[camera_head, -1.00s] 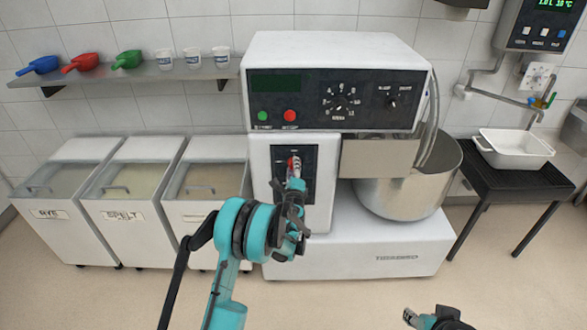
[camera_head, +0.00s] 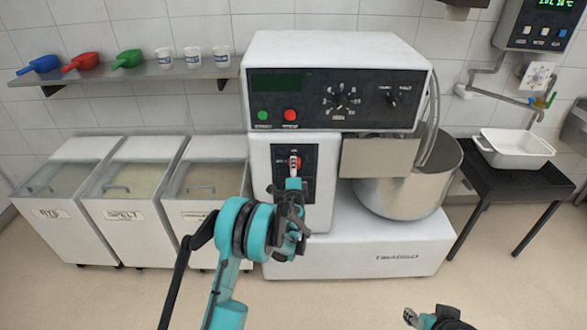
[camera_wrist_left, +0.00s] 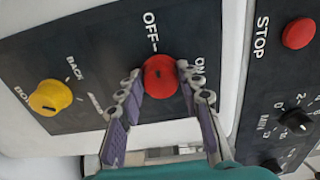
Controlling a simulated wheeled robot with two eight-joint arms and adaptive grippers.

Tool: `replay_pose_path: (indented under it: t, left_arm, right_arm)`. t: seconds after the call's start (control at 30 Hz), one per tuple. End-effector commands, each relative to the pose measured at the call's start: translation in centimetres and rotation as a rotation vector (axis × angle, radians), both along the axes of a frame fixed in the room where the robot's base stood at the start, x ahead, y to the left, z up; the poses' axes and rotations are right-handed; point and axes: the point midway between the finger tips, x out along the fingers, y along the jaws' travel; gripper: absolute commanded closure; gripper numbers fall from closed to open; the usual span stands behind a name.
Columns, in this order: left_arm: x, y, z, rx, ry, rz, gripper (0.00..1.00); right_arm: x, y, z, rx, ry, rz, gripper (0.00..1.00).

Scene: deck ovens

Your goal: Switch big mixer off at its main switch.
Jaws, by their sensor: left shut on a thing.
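The big mixer (camera_head: 345,262) is a white machine with a dark control panel. Its main switch is a red knob (camera_wrist_left: 160,76) on a black plate, with OFF and ON labels beside it. The knob also shows in the head view (camera_head: 294,162). My left gripper (camera_wrist_left: 161,84) has its fingers on both sides of the red knob and is shut on it. In the head view my left gripper (camera_head: 292,188) covers the plate's lower part. The knob's exact pointing is hard to tell. My right gripper (camera_head: 425,318) is low at the bottom edge, away from the mixer.
A yellow knob (camera_wrist_left: 50,97) is on the same plate, and a red STOP button (camera_wrist_left: 298,33) is on the panel above. Lidded flour bins (camera_head: 125,200) stand left. The steel bowl (camera_head: 405,190) is at the mixer's right. A black table (camera_head: 515,185) holds a white tub.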

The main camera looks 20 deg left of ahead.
Motion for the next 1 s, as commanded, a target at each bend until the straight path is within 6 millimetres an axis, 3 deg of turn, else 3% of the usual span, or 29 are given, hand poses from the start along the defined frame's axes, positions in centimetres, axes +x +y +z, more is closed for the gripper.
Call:
replay_pose_path:
  t: [0.2,0.23,0.3,0.67,0.77,1.0]
  left_arm:
    - [0.0,0.0,0.0,-0.002,-0.001,0.001,0.94]
    - [0.0,0.0,0.0,-0.002,-0.001,0.001,0.59]
    - [0.0,0.0,0.0,-0.001,0.000,0.001,0.44]
    - [-0.4,-0.1,0.0,0.000,0.000,0.000,0.44]
    - [-1.5,-0.5,0.0,0.000,0.000,0.000,0.44]
    - [-6.5,-1.9,0.0,0.000,0.000,-0.001,0.44]
  right_arm:
    - [0.0,0.0,0.0,0.000,0.000,0.000,0.60]
    - [0.0,0.0,0.0,0.000,0.000,0.000,0.60]
    - [0.0,0.0,0.0,0.000,0.000,0.000,0.60]
    - [0.0,0.0,0.0,0.000,0.000,0.000,0.60]
    - [0.0,0.0,0.0,0.000,0.000,0.000,0.60]
    - [0.0,0.0,0.0,0.000,0.000,0.000,0.60]
